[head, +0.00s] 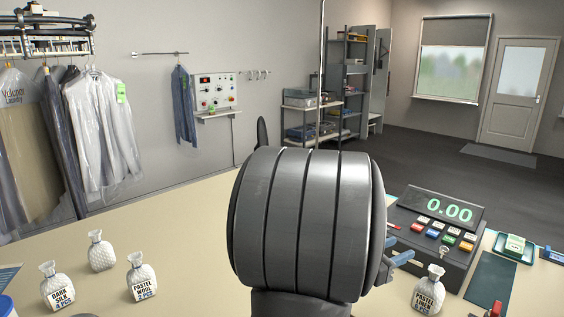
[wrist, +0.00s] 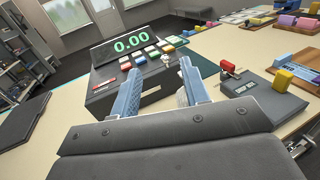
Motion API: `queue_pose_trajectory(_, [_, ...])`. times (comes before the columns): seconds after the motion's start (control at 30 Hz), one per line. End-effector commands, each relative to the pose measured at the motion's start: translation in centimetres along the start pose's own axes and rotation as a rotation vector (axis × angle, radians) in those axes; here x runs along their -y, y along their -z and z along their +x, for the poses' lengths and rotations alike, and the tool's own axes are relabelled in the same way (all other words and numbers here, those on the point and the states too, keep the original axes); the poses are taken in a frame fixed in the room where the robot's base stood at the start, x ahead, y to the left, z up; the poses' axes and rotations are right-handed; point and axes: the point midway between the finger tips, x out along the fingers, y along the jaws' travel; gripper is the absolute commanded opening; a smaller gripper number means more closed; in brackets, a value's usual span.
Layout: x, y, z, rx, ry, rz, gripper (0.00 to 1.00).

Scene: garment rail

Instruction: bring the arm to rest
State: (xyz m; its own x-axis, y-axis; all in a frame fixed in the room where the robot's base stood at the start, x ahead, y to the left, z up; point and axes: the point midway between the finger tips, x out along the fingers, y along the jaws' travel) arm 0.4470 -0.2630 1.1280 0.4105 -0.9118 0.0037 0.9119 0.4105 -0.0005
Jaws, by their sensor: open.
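My gripper shows in the wrist view (wrist: 161,67) with its two blue-grey fingers apart and nothing between them. The fingers point toward the dark register (wrist: 150,80) with the green 0.00 display. In the head view my dark arm link fills the middle and hides most of the gripper; the blue finger parts (head: 401,244) show just right of it, by the front left of the register (head: 435,235). A white bag labelled PASTEL LINEN (head: 428,291) stands just below them. In the wrist view a pale bag is partly hidden behind the right finger.
More tied white bags, DARK SILK (head: 58,288), PASTEL WOOL (head: 141,280) and one unlabelled (head: 101,252), stand on the counter (head: 200,225) at left. A grey device with a red lever (wrist: 245,95) sits right of the fingers. Wrapped garments (head: 100,120) hang at back left.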

Motion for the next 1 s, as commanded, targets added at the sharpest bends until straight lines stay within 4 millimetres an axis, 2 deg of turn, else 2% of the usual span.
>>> queue_pose_trajectory(0.1, [-1.6,-0.1,-1.9,0.001,-0.057,0.0,0.42])
queue_pose_trajectory(0.5, [-5.9,-0.2,-8.0,0.001,-0.233,0.002,0.42])
queue_pose_trajectory(0.8, [-8.3,-0.2,-12.8,0.002,-0.364,0.002,0.42])
queue_pose_trajectory(1.0, [-9.3,-0.2,-15.2,0.002,-0.43,0.002,0.42])
